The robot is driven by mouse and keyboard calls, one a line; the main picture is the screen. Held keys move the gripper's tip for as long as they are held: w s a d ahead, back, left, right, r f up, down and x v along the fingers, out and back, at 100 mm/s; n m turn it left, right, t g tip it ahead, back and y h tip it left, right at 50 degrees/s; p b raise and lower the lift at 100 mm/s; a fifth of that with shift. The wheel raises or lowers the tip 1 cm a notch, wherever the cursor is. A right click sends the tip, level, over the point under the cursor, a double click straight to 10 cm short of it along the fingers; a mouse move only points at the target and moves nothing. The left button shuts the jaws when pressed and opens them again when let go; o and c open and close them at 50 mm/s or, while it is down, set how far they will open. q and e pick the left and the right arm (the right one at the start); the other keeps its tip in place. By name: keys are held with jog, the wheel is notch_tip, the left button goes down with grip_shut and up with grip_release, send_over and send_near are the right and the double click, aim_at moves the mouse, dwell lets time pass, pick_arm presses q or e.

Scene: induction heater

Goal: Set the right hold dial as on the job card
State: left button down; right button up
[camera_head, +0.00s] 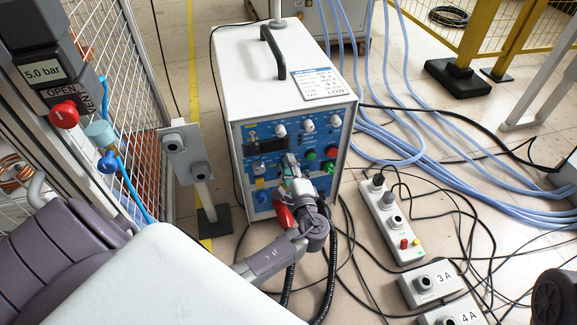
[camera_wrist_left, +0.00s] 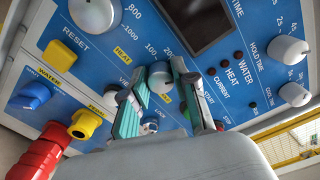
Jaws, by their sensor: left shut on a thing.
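The heater (camera_head: 292,70) is a white box with a blue control panel. The job card (camera_head: 319,83) lies on its top. Its last line seems to read LOW; the rest is too small. In the left wrist view a grey dial marked HOLD TIME (camera_wrist_left: 288,50) is at the right, with another grey dial (camera_wrist_left: 295,95) below it. My left gripper (camera_head: 290,166) is at the panel's middle. In the wrist view its teal fingers (camera_wrist_left: 158,84) are shut on a small grey knob (camera_wrist_left: 160,73), near the word LOW, apart from the hold dials. My right gripper is not seen.
A two-knob post (camera_head: 186,150) stands left of the heater, near a mesh fence (camera_head: 135,100). Red (camera_wrist_left: 40,150) and yellow (camera_wrist_left: 85,123) fittings sit low on the panel. A power strip (camera_head: 391,221) and boxes 3A (camera_head: 430,284) and 4A (camera_head: 455,312) lie among cables at right.

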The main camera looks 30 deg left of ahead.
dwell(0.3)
pick_arm(q)
jog(key=c, duration=0.9)
grip_release()
jog(key=shift+s+d, duration=0.1)
jog(key=v, duration=1.1)
jog(key=shift+s+d, duration=0.25)
jog(key=shift+d, duration=0.1)
